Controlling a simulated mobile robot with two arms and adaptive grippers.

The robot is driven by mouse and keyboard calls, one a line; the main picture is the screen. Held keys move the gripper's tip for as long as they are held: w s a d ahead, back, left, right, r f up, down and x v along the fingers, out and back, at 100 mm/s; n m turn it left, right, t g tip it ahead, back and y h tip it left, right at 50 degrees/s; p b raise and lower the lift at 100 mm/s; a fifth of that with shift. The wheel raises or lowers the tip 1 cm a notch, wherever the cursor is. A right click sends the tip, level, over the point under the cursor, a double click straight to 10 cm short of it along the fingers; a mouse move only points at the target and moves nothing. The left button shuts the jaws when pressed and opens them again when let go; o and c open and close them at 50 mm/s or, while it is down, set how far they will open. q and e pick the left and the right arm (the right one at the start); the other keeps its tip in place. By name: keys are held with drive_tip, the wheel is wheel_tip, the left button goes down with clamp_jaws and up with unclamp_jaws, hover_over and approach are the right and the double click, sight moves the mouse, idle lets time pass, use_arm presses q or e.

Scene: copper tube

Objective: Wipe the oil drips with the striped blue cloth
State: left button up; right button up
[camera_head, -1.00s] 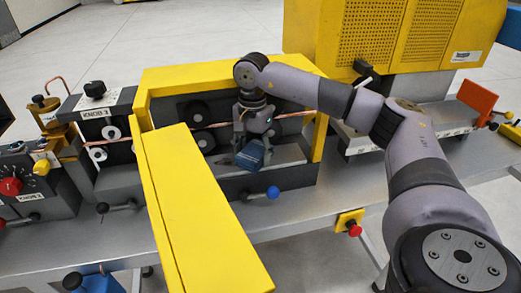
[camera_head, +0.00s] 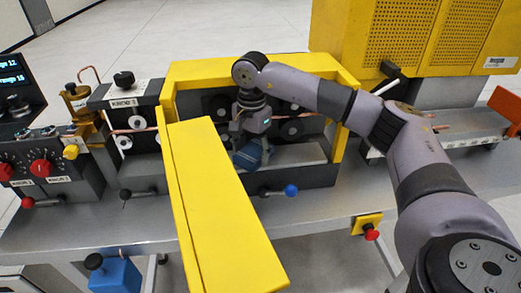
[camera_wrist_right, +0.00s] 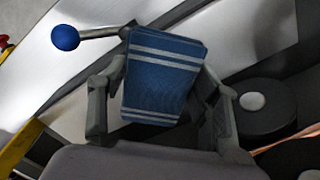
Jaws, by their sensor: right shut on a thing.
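The striped blue cloth (camera_wrist_right: 165,70) is a folded blue pad with pale stripes, held between the fingers of my right gripper (camera_wrist_right: 160,105) in the right wrist view. In the head view my right gripper (camera_head: 250,138) reaches down inside the yellow-framed machine bay, with the cloth (camera_head: 249,155) below it, low over the bay floor. I cannot tell whether the cloth touches the floor. I can make out no oil drips; the cloth and gripper hide part of the grey bay floor (camera_head: 300,153). My left gripper is not in view.
Black rollers (camera_head: 291,129) and a copper tube (camera_head: 137,129) stand behind the gripper. The open yellow guard (camera_head: 222,215) juts forward on the left. A blue-knobbed lever (camera_head: 291,190) sticks out in front, and a red button (camera_head: 371,234) sits on the bench edge.

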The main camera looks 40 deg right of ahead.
drive_tip(key=shift+w+a, duration=0.45)
drive_tip(key=shift+a, duration=0.4)
drive_tip(key=shift+w+a, duration=0.4)
drive_tip(key=shift+a, duration=0.5)
drive_tip(key=shift+w+a, duration=0.45)
drive_tip(key=shift+a, duration=0.4)
drive_tip(key=shift+d, duration=0.1)
